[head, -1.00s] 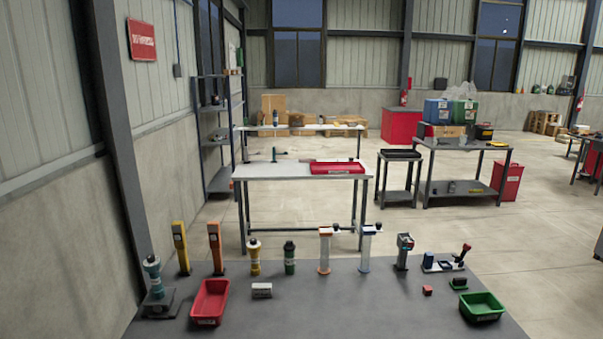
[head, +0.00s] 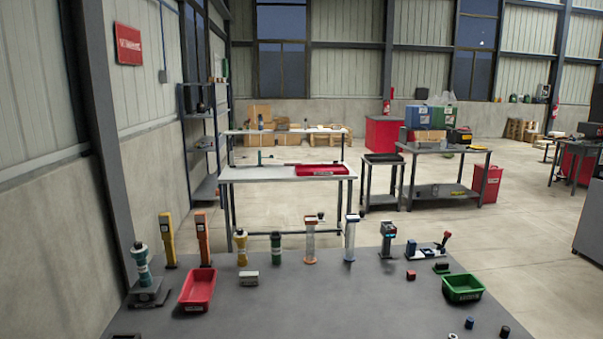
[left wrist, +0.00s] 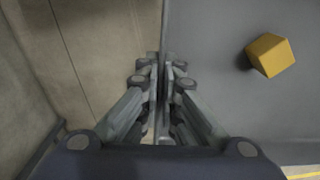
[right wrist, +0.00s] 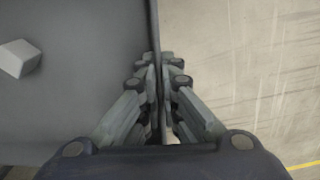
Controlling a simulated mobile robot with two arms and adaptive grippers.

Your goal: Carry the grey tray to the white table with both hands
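The grey tray shows in the left wrist view (left wrist: 215,100) as a flat grey surface with a yellow block (left wrist: 270,55) on it. It also shows in the right wrist view (right wrist: 90,85) with a pale block (right wrist: 19,58) on it. My left gripper (left wrist: 161,65) has its fingers close together on the tray's left edge. My right gripper (right wrist: 160,65) is closed the same way on its right edge. Both grippers and the tray are out of the head view. The white table (head: 265,175) stands across the floor, with a red tray (head: 320,170) on its right part.
A dark grey bench (head: 330,300) fills the foreground, bearing a red bin (head: 198,290), a green bin (head: 463,288) and several upright tools. It lies between me and the white table. A wall (head: 60,230) runs along the left. Open floor (head: 540,240) lies to the right.

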